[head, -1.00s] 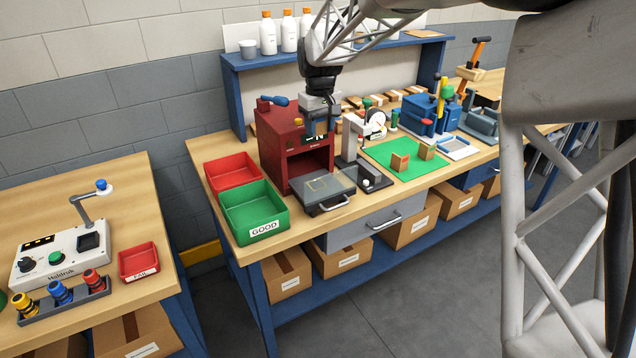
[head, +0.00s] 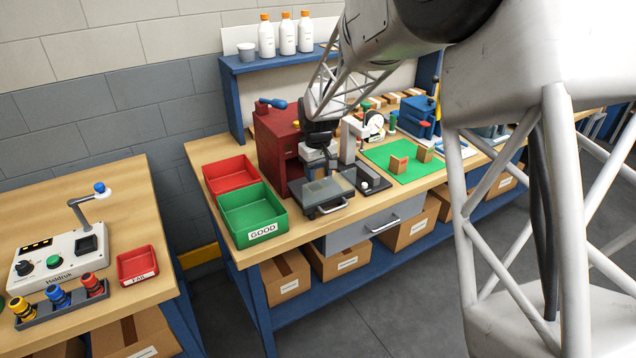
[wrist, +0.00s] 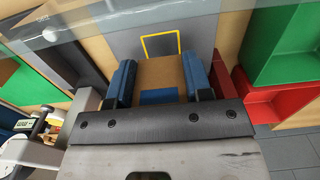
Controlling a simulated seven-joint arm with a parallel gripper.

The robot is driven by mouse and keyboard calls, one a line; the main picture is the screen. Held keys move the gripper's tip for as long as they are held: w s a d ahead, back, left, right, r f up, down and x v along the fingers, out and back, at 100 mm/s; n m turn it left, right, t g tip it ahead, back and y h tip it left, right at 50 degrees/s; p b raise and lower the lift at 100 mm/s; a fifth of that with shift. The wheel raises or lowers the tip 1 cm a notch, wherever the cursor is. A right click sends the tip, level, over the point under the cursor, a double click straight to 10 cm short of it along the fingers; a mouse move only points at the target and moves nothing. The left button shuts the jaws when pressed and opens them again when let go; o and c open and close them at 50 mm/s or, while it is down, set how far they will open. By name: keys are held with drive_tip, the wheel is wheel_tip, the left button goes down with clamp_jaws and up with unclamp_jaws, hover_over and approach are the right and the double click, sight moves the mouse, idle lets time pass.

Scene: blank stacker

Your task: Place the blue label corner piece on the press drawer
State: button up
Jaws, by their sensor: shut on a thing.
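My gripper (wrist: 160,76) is shut on a brown corner piece (wrist: 160,70) with a blue label, seen between the blue fingers in the wrist view. The press drawer (wrist: 205,20) is the grey plate ahead of it, with a yellow outline (wrist: 160,34) that the piece partly overlaps in the view. In the head view my gripper (head: 320,165) is low over the pulled-out press drawer (head: 330,193), in front of the red press (head: 277,145). The held piece is hidden there. Whether it touches the drawer I cannot tell.
A green GOOD bin (head: 250,212) and a red bin (head: 230,175) stand left of the drawer. A dial gauge stand (head: 360,135) is close on the right. Two brown pieces (head: 398,164) (head: 424,154) stand on a green mat (head: 385,155).

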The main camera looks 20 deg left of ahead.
drive_tip(key=shift+f, duration=1.95)
drive_tip(key=shift+f, duration=0.1)
drive_tip(key=o, duration=0.9)
wheel_tip(320, 180, up, 12)
drive_tip(key=shift+r, duration=0.15)
